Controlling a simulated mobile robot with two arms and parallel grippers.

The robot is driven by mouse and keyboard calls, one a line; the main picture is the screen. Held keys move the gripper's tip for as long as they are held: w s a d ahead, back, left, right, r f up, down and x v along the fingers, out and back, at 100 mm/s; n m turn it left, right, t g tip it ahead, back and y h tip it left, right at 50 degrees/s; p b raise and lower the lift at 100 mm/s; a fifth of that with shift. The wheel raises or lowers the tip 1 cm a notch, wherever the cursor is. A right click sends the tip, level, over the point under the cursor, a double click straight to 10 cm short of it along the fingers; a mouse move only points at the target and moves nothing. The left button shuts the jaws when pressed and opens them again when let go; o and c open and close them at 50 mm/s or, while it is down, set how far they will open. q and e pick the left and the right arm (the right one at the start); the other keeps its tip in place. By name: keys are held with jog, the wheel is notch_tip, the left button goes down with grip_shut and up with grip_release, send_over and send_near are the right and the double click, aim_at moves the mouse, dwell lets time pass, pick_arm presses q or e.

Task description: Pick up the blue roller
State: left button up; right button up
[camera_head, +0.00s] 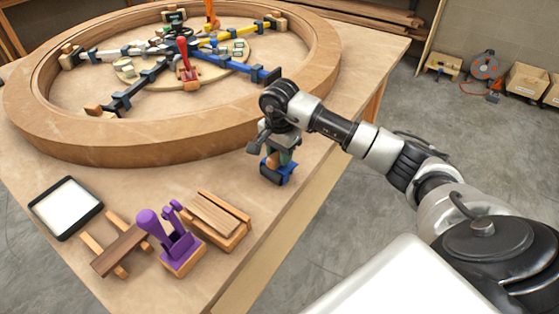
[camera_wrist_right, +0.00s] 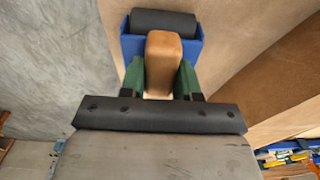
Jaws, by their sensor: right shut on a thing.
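The blue roller (camera_wrist_right: 190,38) has a dark cylinder in a blue frame and a tan wooden handle (camera_wrist_right: 163,62). In the right wrist view it is at the top middle. My right gripper (camera_wrist_right: 163,78) has its green fingers shut on the wooden handle, one on each side. In the head view the blue roller (camera_head: 284,178) shows below my right gripper (camera_head: 277,157), near the table's right edge. I cannot tell whether the roller touches the table. My left gripper is in neither view.
A large wooden ring (camera_head: 170,145) with colored clamp arms inside fills the back of the table (camera_head: 200,285). A purple tool (camera_head: 172,243), wooden block holder (camera_head: 218,217), wooden rack (camera_head: 118,250) and black-rimmed white tray (camera_head: 66,208) stand at the front.

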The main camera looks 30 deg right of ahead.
jog(key=shift+r, duration=0.1)
jog(key=shift+r, duration=0.6)
notch_tip(320, 180, up, 3)
jog(key=shift+r+b, duration=0.1)
jog(key=shift+b, duration=0.3)
jog(key=s+a+r, duration=0.1)
jog(key=s+r, duration=0.2)
jog(key=s, duration=0.2)
jog(key=s+a+r+b, duration=0.1)
jog(key=s+r, duration=0.2)
jog(key=s, duration=0.3)
jog(key=shift+s+r, duration=0.25)
jog(key=o, duration=0.3)
jog(key=shift+c, duration=0.6)
